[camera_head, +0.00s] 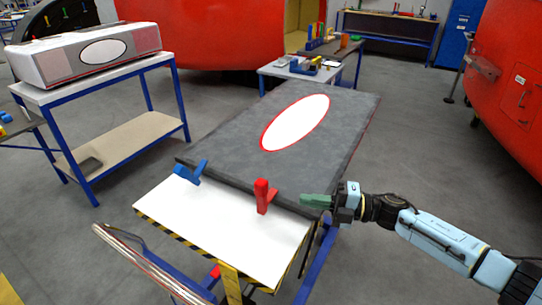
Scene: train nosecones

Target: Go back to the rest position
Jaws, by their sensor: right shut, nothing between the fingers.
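My right gripper (318,201) comes in from the right, with its light blue arm stretched toward the table. Its green fingers are shut with nothing between them. They are at the near right corner of a dark grey panel (236,143); I cannot tell whether they touch it. The panel has a white oval with a red rim and lies on the table. A blue clamp (190,172) and a red clamp (264,196) stand at its near edge. My left gripper is not in view.
The white table (222,224) has a yellow-black striped edge and a metal rail (150,262) in front. A cart (110,78) with a white nosecone part (85,55) stands at the left. A red train body (512,85) is at the right. Grey floor (430,150) is open between.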

